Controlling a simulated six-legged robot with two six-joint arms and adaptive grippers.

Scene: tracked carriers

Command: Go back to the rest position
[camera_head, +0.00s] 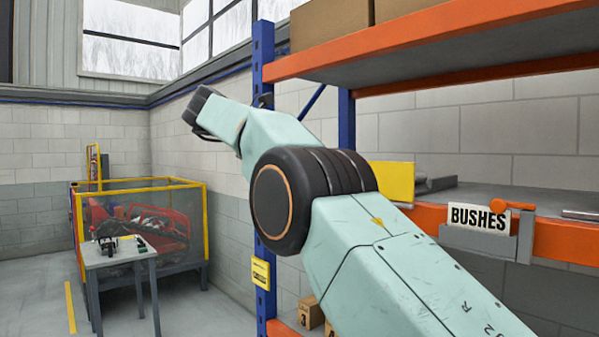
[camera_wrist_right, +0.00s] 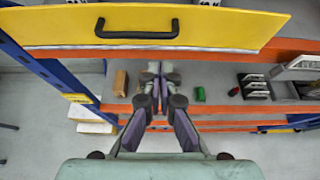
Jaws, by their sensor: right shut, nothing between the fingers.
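My right arm (camera_head: 300,200) comes in from the lower right of the head view and bends up and to the left, in front of the blue rack post. Its gripper cannot be made out in the head view. In the right wrist view my right gripper (camera_wrist_right: 155,82) is shut and empty, its fingertips together over the shelving below. My left arm and gripper are not in view.
An orange-beamed rack (camera_head: 420,45) with a blue post (camera_head: 264,60) stands close to the arm. A yellow drawer front with a black handle (camera_wrist_right: 137,36) crosses the top of the wrist view. A green cylinder (camera_wrist_right: 200,94) lies below. A grey table (camera_head: 120,252) stands farther left.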

